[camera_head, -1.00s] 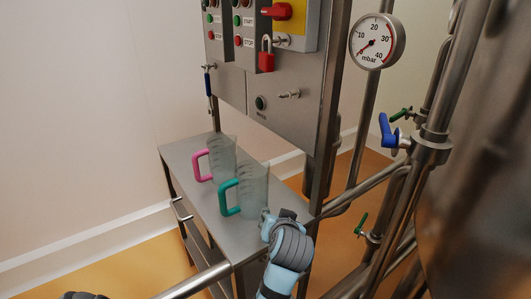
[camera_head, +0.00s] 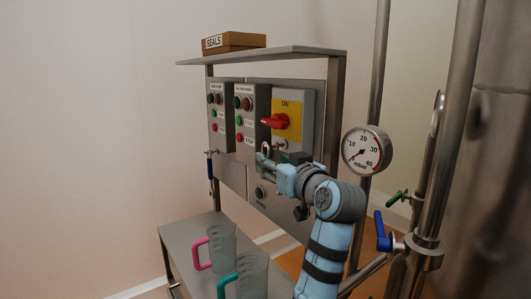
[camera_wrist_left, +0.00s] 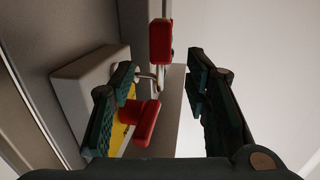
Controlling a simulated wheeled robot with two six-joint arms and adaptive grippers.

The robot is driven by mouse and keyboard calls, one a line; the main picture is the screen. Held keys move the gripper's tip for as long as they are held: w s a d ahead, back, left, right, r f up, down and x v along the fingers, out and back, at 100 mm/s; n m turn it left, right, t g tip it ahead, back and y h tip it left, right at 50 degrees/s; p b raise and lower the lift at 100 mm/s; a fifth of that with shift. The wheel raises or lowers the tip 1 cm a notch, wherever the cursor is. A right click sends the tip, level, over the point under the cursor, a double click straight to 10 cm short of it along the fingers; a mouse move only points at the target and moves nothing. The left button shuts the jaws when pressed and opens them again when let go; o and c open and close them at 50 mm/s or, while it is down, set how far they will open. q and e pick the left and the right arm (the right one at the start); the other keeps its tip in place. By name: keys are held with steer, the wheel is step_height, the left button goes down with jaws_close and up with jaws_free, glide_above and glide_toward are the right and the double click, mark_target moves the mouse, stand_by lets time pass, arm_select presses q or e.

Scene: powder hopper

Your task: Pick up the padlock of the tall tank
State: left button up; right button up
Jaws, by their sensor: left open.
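The red padlock (camera_wrist_left: 160,42) shows in the left wrist view at the top middle, its thin metal shackle (camera_wrist_left: 152,77) below it. The red switch handle (camera_wrist_left: 146,120) on its yellow plate is close by. My left gripper (camera_wrist_left: 162,65) is open, with one dark finger on each side of the padlock's line; I see no contact. In the head view my left gripper (camera_head: 264,161) is at the panel front, just below the red switch on the yellow plate (camera_head: 287,118). There the gripper hides most or all of the padlock. My right gripper is not in view.
The control panel (camera_head: 233,165) has several buttons. A shelf (camera_head: 265,54) with a SEALS box (camera_head: 233,41) is above. Jugs with pink (camera_head: 201,254) and teal (camera_head: 224,287) handles stand below. A pressure gauge (camera_head: 366,150) and pipes with a blue valve handle (camera_head: 381,231) are at right.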

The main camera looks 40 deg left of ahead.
arm_select(q)
steer(key=x, duration=0.1)
steer(key=p+x, duration=0.1)
steer(key=x, duration=0.1)
steer(key=p+x, duration=0.1)
steer(key=shift+w+a+f, duration=0.1)
steer(key=shift+a+f, duration=0.2)
steer(key=shift+a, duration=0.1)
steer(key=shift+w+a+f, duration=0.15)
steer(key=shift+a+f, duration=0.05)
steer(key=shift+a, duration=0.1)
steer(key=shift+d, duration=0.15)
jaws_close()
steer(key=shift+r, duration=0.1)
steer(key=shift+r+b, duration=0.25)
steer(key=shift+b, duration=0.05)
steer(key=s+a+b, duration=0.2)
steer(key=s, duration=0.6)
steer(key=s+a+b, duration=0.3)
steer(key=s, duration=0.6)
steer(key=shift+s+a+r, duration=0.2)
steer(key=shift+r, duration=0.2)
